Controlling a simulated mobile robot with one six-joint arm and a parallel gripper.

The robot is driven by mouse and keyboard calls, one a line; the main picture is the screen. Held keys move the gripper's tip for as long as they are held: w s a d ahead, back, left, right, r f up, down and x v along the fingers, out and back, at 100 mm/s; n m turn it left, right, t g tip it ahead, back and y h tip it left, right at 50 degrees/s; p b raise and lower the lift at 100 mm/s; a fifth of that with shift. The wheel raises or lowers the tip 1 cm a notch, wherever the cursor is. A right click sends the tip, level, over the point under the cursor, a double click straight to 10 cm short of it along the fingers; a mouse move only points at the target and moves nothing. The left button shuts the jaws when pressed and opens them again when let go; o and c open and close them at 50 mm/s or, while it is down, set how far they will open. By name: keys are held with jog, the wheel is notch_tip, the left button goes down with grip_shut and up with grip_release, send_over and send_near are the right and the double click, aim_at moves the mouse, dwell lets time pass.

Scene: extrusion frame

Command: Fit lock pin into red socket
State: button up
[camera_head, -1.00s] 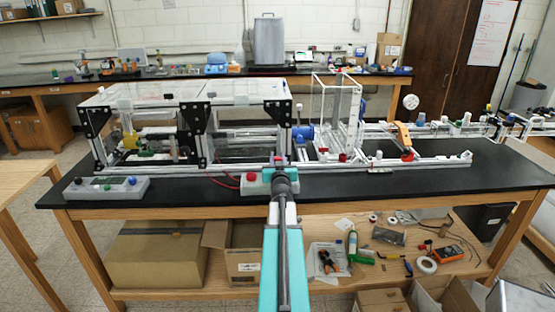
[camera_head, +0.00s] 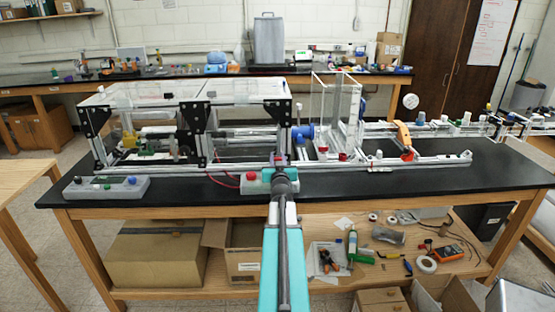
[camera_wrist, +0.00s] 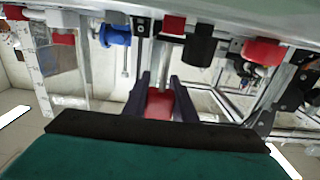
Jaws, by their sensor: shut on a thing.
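In the wrist view my gripper (camera_wrist: 160,88) has two dark fingers closed on the sides of a red piece (camera_wrist: 160,105). I take this piece for the lock pin; its far end cannot be made out. Beyond the fingertips, a small red part (camera_wrist: 173,25) sits by the frame's rail. I cannot tell for sure whether it is the red socket. A gap shows between it and the fingers. In the head view my wrist hides most of the gripper, which is at the bench's front rail, behind the white button box (camera_head: 254,185).
A black cylinder (camera_wrist: 199,45) and a red knob (camera_wrist: 265,52) stand near the fingers. The extrusion frame with clear panels (camera_head: 145,96) fills the left of the black bench (camera_head: 400,188). A grey button box (camera_head: 105,188) is at left. The bench front is mostly clear.

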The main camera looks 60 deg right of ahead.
jog(key=shift+f+b, duration=0.95)
jog(key=shift+f, duration=0.2)
jog(key=o, duration=1.1)
jog(key=shift+s+a, duration=0.1)
jog(key=v, duration=0.4)
jog(key=p+v, duration=0.1)
jog(key=v, duration=0.3)
jog(key=shift+s+a+r+p, duration=0.1)
jog(key=shift+a+r+p, duration=0.1)
jog(key=shift+a+p, duration=0.1)
jog(key=shift+s+a+p, duration=0.15)
jog(key=shift+a+p, duration=0.05)
jog(key=shift+p, duration=0.45)
jog(key=shift+s+a+p, duration=0.25)
jog(key=shift+a+p, duration=0.1)
jog(key=shift+p, duration=0.8)
